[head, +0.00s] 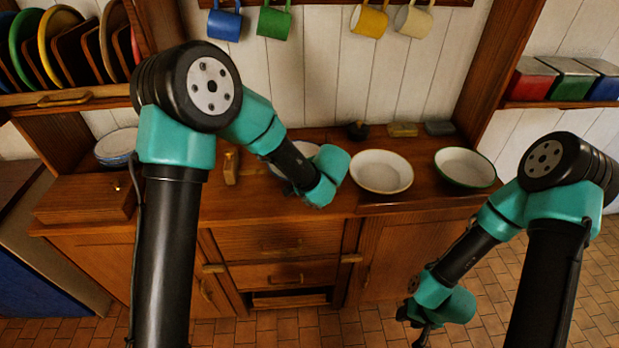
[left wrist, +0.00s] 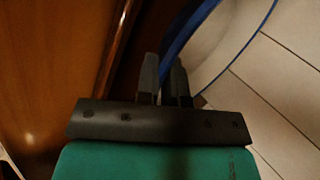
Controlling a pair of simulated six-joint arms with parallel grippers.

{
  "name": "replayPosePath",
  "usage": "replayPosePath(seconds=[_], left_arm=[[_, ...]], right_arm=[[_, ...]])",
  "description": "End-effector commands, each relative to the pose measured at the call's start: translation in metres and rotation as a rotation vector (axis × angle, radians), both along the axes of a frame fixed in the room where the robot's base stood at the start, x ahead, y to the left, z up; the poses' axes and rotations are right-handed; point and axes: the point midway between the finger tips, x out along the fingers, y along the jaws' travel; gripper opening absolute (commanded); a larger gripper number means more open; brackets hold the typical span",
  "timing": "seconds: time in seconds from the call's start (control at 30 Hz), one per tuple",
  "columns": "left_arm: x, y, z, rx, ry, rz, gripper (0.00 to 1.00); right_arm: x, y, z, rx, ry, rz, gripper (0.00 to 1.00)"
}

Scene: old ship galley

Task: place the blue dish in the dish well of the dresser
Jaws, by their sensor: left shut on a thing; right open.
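The blue dish, white with a blue rim, is at the dresser's worktop in the head view (head: 307,149), largely hidden behind my left arm. In the left wrist view its blue rim and pale surface (left wrist: 222,38) fill the upper middle. My left gripper (left wrist: 163,78) is shut on the dish's rim. Its fingers are hidden in the head view. I cannot tell whether the dish touches the worktop. The dresser (head: 400,232) is brown wood; I cannot make out the dish well. My right gripper (head: 416,328) is open and empty, low in front of the dresser.
A cream dish (head: 381,172) and a green-rimmed dish (head: 465,167) sit on the worktop to the right. A small wooden box (head: 85,199) and stacked plates (head: 116,146) stand left. Mugs (head: 369,21) hang above. Tins (head: 571,78) stand on the right shelf.

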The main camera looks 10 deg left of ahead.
Motion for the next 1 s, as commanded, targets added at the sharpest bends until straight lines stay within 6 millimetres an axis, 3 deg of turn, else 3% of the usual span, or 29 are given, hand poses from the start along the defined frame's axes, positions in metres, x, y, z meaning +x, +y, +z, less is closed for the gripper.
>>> replayPosePath(seconds=[0.3,0.67,1.0], left_arm=[[0.000,0.000,-0.001,0.000,0.000,0.000,0.34],[-0.001,-0.001,0.004,0.000,-0.001,-0.001,0.34],[-0.025,-0.020,0.043,-0.001,-0.004,-0.002,0.34]], right_arm=[[0.000,0.000,0.000,0.000,0.000,0.000,0.43],[0.000,0.000,0.000,0.000,0.000,0.000,0.43],[0.000,0.000,0.000,0.000,0.000,0.000,0.43]])
